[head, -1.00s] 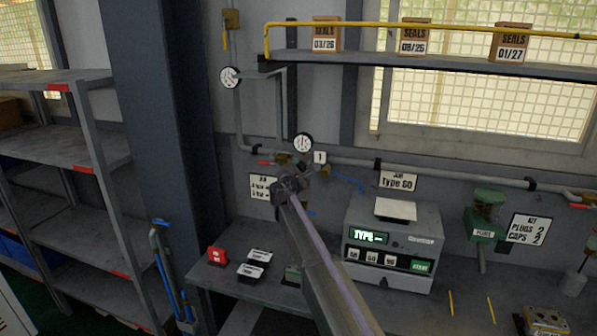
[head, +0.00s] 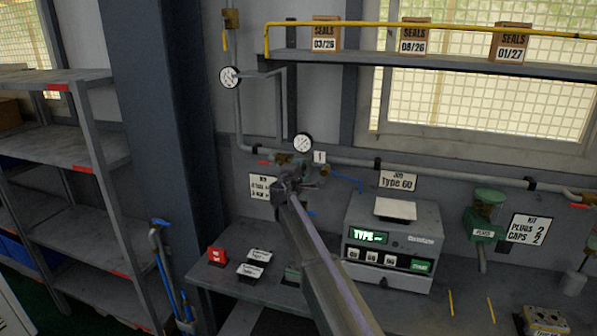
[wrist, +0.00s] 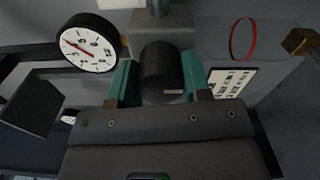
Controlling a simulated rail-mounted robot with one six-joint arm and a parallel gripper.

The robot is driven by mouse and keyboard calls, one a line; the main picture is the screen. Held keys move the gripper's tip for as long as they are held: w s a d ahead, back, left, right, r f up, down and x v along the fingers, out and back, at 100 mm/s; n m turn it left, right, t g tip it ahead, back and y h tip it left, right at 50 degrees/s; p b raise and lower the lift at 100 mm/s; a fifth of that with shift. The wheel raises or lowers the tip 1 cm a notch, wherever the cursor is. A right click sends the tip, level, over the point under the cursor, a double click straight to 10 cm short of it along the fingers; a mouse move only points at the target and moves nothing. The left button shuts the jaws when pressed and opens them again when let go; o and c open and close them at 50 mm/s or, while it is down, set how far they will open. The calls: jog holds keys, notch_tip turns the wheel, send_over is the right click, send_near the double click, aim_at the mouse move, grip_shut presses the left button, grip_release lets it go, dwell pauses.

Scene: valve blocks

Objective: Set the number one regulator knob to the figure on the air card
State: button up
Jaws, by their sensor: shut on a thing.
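The black regulator knob (wrist: 161,68) is between the green pads of my gripper (wrist: 158,84) in the wrist view, and the gripper is shut on it. In the head view my gripper (head: 291,182) is at the wall pipe, and my arm hides the knob. A tag marked 1 (head: 319,157) is just above. The round white gauge (head: 303,143) sits above the regulator; its red needle shows in the wrist view on the gauge (wrist: 88,49). The air card (head: 262,187) is on the wall left of my gripper; its print is too small to read surely. It also shows sideways in the wrist view (wrist: 230,82).
A second gauge (head: 230,77) hangs higher left. A blue-handled valve (head: 347,182) is right of the regulator. A grey machine (head: 393,245) stands on the bench below right. The yellow rail (head: 420,27) runs above.

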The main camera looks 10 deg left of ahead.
dwell(0.4)
jog(key=o, duration=0.9)
jog(key=shift+o, duration=0.2)
jog(key=v, duration=1)
jog(key=shift+s, duration=0.4)
